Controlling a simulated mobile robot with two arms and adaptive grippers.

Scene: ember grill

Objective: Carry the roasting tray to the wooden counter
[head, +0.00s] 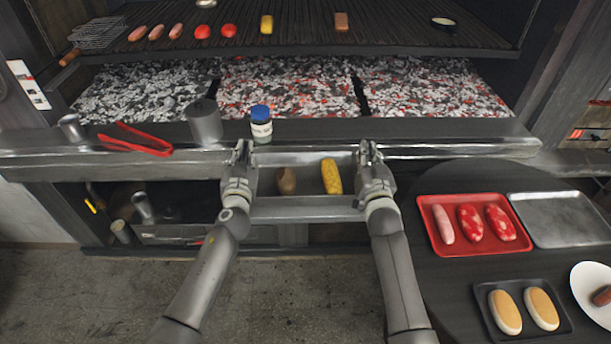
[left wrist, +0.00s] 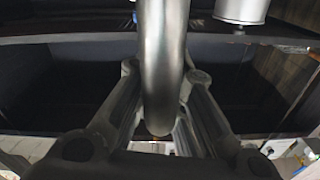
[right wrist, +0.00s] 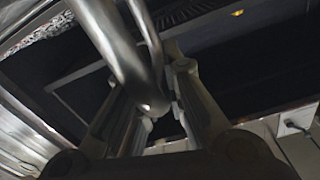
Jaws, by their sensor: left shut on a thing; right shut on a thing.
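The roasting tray (head: 305,210) is a grey metal tray held between my two grippers in the head view, in front of the grill's front ledge. A brown potato-like item (head: 286,181) and a yellow corn cob (head: 331,177) lie in it. My left gripper (head: 243,152) is shut on the tray's left side; the left wrist view shows a curved metal handle (left wrist: 162,60) between its fingers. My right gripper (head: 369,152) is shut on the right side, with a metal handle (right wrist: 125,50) between its fingers in the right wrist view. I cannot make out a wooden counter.
A dark round table (head: 450,275) at right holds a red tray (head: 432,235) of meat, an empty metal tray (head: 560,218), a black tray of buns (head: 522,335) and a white plate (head: 590,275). A blue-capped jar (head: 261,128), a metal cup (head: 204,122) and red tongs (head: 135,142) are on the ledge.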

